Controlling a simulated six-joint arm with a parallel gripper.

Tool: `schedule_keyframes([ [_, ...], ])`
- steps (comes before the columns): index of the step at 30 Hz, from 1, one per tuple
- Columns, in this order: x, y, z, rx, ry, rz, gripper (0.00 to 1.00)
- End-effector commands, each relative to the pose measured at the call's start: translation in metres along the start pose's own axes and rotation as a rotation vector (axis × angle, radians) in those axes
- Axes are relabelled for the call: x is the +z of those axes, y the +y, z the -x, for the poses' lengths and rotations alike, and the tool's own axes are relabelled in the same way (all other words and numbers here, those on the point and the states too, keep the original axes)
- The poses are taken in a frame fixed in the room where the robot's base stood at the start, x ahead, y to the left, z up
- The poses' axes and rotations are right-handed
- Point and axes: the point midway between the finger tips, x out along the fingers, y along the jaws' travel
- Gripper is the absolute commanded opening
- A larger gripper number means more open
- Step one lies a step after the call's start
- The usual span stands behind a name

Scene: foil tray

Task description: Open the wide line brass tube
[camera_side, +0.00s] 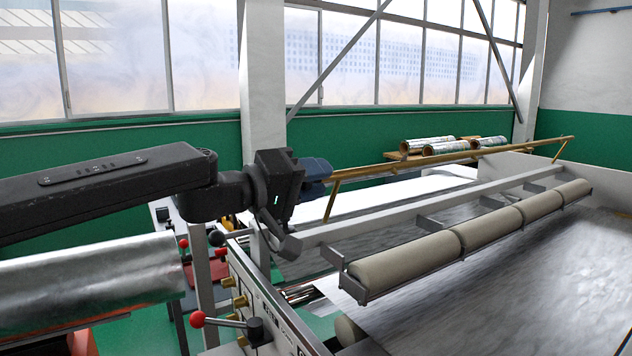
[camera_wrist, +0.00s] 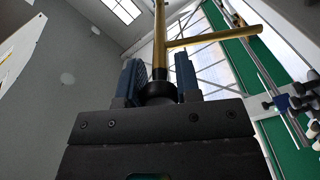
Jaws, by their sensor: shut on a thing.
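The brass tube (camera_side: 450,158) is a long, thin bar running above the foil machine, from my gripper to the far right. A short brass leg (camera_side: 332,202) angles down from its near end, and another shows at the far end. My gripper (camera_side: 316,172) is at the near end of the tube, its blue fingers shut on it. In the wrist view the tube (camera_wrist: 159,38) rises between the two blue fingers (camera_wrist: 160,78), with the side leg (camera_wrist: 215,38) branching right. The gripped part is largely hidden in the side view.
Beige rollers (camera_side: 420,257) on a grey frame lie below and right of the tube, above a foil sheet (camera_side: 520,290). A red-knobbed lever (camera_side: 197,319) and control panel are at the front. A silver roll (camera_side: 90,275) is at left. Foil rolls (camera_side: 445,147) lie behind the tube.

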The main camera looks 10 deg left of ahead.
Motion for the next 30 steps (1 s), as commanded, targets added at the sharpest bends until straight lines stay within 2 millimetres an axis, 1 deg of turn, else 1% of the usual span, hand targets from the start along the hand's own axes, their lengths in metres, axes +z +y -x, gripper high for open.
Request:
schedule_keyframes([
  [9, -0.001, 0.001, 0.000, 0.002, 0.003, 0.001, 0.00],
  [10, -0.001, 0.001, 0.000, 0.002, 0.003, 0.001, 0.33],
  [17, 0.000, 0.001, 0.000, 0.001, 0.001, 0.001, 0.55],
  [26, 0.000, 0.000, 0.002, 0.000, 0.000, 0.001, 0.56],
  [30, -0.001, 0.000, 0.011, -0.001, 0.000, 0.002, 0.56],
])
